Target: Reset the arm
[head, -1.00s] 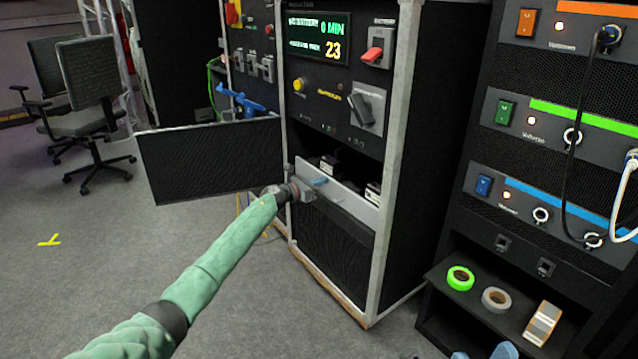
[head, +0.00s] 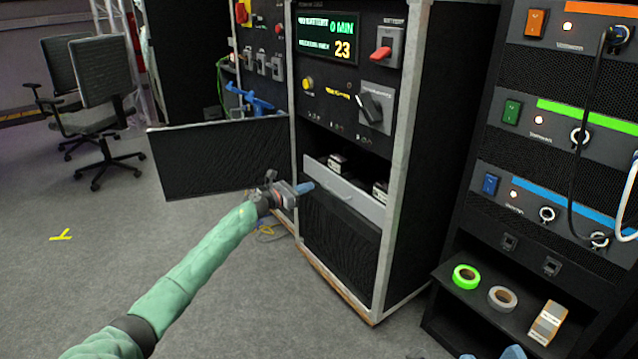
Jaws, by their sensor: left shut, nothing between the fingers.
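My left arm in its green sleeve reaches in from the lower left. My left gripper (head: 303,188) is shut and empty, with blue fingertips. It is in front of the left end of the grey drawer front (head: 343,190) of the black cabinet; whether it touches the drawer cannot be told. The drawer is partly out, and dark items with light labels show inside it. Of my right gripper, only blue tips (head: 507,352) show at the bottom edge, so its jaws cannot be judged.
An open black door panel (head: 215,158) stands out left of the cabinet. A black rack (head: 560,150) with cables is at the right. Its low shelf holds green tape (head: 466,277), grey tape (head: 502,299) and a small box (head: 545,322). An office chair (head: 97,110) stands far left.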

